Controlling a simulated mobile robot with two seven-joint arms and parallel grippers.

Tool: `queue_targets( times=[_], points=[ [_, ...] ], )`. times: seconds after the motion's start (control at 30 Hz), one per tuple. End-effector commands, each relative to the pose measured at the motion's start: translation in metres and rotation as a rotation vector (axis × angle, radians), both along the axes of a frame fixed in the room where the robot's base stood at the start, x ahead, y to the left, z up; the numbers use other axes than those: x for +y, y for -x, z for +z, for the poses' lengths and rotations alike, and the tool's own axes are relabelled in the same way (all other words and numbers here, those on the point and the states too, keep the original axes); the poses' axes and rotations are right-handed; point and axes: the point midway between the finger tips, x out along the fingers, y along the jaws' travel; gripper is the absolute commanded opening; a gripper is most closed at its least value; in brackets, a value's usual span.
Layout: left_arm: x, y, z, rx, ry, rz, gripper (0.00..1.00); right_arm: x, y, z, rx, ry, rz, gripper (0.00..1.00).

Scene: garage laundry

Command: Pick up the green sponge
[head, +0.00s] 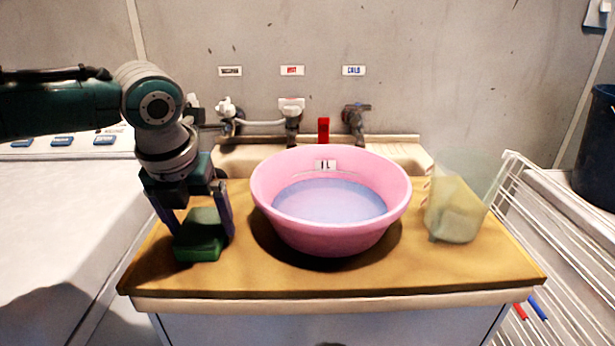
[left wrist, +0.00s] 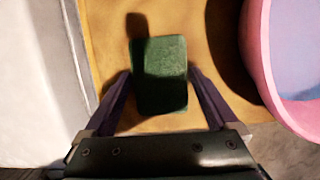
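The green sponge (head: 198,243) lies on the wooden board at its left side, left of the pink basin. My left gripper (head: 198,230) points down over it with its fingers apart, one on each side of the sponge. In the left wrist view the green sponge (left wrist: 160,80) shows between and beyond the open fingers of my left gripper (left wrist: 160,88), with gaps visible on both sides. My right gripper is not in view.
A pink basin (head: 330,236) of water stands mid-board, close right of my left gripper. A clear jug (head: 457,205) stands at the right of the wooden board (head: 340,283). Taps (head: 290,112) are behind. A white machine (head: 60,200) is at left, a wire rack (head: 565,260) at right.

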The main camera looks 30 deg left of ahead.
Motion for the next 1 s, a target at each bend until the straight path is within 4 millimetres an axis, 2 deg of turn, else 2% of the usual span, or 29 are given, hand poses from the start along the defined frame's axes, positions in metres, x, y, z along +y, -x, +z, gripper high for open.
queue_targets(
  times=[0.07, 0.53, 0.83, 1.0],
  points=[
    [0.000, 0.000, 0.000, 0.000, 0.000, 0.000, 0.82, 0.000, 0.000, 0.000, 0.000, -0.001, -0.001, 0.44],
    [0.000, 0.000, 0.000, 0.000, 0.000, 0.000, 0.29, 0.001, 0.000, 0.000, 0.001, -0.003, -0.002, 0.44],
    [0.000, 0.000, 0.002, -0.001, 0.000, 0.000, 0.28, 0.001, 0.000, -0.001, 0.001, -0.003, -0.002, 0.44],
    [0.000, -0.001, 0.019, -0.002, 0.000, 0.001, 0.28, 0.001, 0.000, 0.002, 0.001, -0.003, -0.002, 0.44]
  ],
)
